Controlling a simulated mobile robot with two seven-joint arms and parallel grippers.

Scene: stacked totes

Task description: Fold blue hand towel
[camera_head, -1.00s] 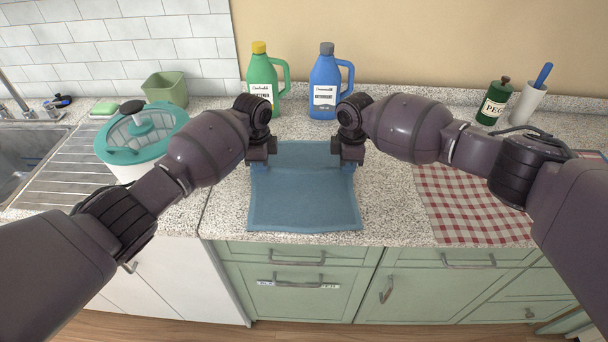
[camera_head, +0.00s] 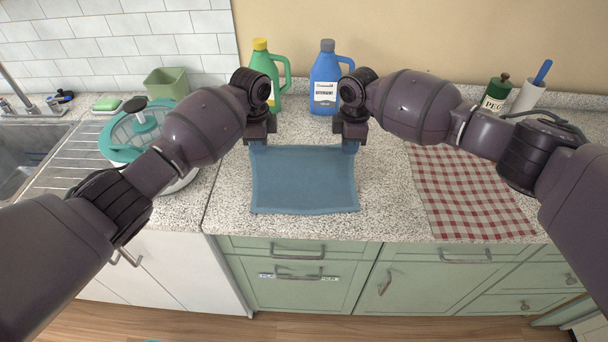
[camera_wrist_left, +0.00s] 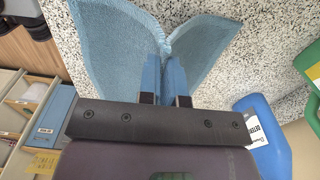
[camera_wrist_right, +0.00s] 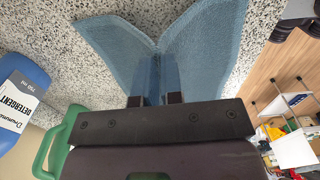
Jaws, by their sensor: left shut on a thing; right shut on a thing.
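The blue hand towel (camera_head: 304,182) lies on the speckled counter in the head view, its near edge flat close to the counter front. My left gripper (camera_head: 258,146) is shut on the towel's far left corner. My right gripper (camera_head: 350,146) is shut on its far right corner. In the left wrist view the towel (camera_wrist_left: 115,45) is pinched between the fingers (camera_wrist_left: 166,78) and spreads out on both sides of them. In the right wrist view the towel (camera_wrist_right: 205,45) is likewise pinched between the fingers (camera_wrist_right: 155,78).
A green bottle (camera_head: 265,66) and a blue detergent bottle (camera_head: 324,82) stand behind the grippers. A teal-lidded white container (camera_head: 128,140) is left, partly behind my left arm. A red checked cloth (camera_head: 465,190) lies right. Bare counter (camera_head: 385,190) flanks the towel.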

